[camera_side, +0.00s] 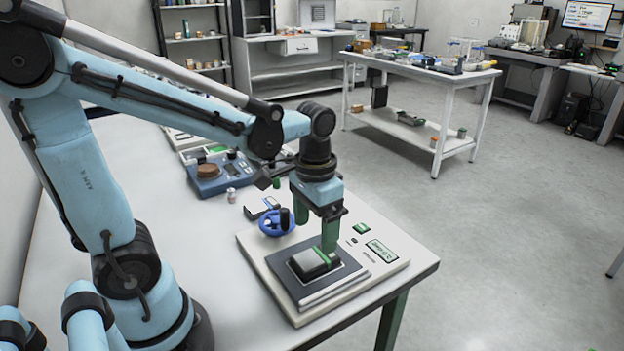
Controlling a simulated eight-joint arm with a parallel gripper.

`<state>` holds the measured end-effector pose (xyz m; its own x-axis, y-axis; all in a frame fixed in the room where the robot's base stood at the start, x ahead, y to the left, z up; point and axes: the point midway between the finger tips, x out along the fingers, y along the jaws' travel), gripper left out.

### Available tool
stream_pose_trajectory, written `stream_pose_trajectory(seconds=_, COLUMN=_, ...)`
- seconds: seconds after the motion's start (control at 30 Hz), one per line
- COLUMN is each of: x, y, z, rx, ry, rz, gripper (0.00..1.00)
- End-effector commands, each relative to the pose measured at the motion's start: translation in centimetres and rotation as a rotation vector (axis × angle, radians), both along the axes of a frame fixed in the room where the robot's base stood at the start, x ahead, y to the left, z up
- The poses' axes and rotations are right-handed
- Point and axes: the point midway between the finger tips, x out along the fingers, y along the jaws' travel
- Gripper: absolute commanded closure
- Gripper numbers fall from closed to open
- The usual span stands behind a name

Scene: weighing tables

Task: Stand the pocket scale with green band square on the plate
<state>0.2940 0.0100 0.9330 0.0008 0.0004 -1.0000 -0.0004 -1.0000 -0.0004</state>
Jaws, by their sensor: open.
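The pocket scale (308,264), a small dark box with a light grey top and green at its right end, lies on the dark square plate (341,283). The plate sits on a wide off-white balance (385,280). My gripper (316,238) is open and points down over the back of the plate. One green finger comes down right behind the scale's right end; whether it touches cannot be told.
A blue ring-shaped item (272,224) stands at the balance's back left edge. A small dark and white device (262,207) lies behind it. A blue scale (220,175) and a small metal weight (231,195) are farther back. The table's right edge is close to the balance.

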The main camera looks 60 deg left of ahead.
Motion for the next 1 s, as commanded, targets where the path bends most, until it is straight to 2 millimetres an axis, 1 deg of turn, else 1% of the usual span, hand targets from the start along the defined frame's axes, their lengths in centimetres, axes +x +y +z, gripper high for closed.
stream_pose_trajectory(seconds=0.1, x=0.0, y=0.0, z=1.8, rx=0.0, ry=0.0, rz=0.0, gripper=0.16)
stream_pose_trajectory(seconds=0.3, x=0.0, y=0.0, z=4.3, rx=0.0, ry=0.0, rz=0.0, gripper=0.16)
stream_pose_trajectory(seconds=0.5, x=0.0, y=0.0, z=5.7, rx=0.0, ry=0.0, rz=0.0, gripper=0.16)
stream_pose_trajectory(seconds=0.67, x=-0.2, y=-0.1, z=5.8, rx=0.001, ry=-0.045, rz=0.0, gripper=0.16)
stream_pose_trajectory(seconds=0.77, x=-0.5, y=-0.3, z=5.3, rx=0.004, ry=-0.144, rz=0.0, gripper=0.16)
stream_pose_trajectory(seconds=1.0, x=-0.7, y=-0.8, z=4.0, rx=0.004, ry=-0.455, rz=0.0, gripper=0.16)
